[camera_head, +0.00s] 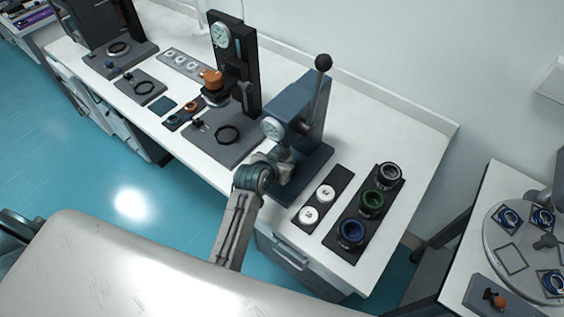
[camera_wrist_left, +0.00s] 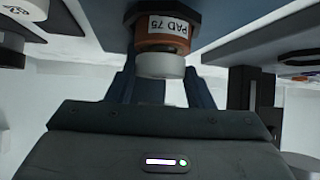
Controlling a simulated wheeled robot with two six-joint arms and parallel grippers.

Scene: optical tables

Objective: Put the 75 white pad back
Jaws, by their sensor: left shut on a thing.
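My left gripper (camera_head: 283,160) reaches in under the head of the blue-grey press (camera_head: 300,125). In the left wrist view the gripper (camera_wrist_left: 160,88) has its two dark fingers on either side of the white pad (camera_wrist_left: 160,66) and is shut on it. The pad sits directly against an orange holder (camera_wrist_left: 150,42) with a "PAD 75" label; I cannot tell whether they are still joined. In the head view the held pad is hidden by the gripper and press. Two other white pads (camera_head: 325,193) (camera_head: 309,215) lie on a dark strip (camera_head: 342,175). My right gripper is not in view.
A dark tray with black, green and blue ringed cups (camera_head: 371,202) stands right of the strip. A black press (camera_head: 235,70) stands to the left, with small trays beyond it. The press lever (camera_head: 320,85) rises above my gripper. The table's right end is clear.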

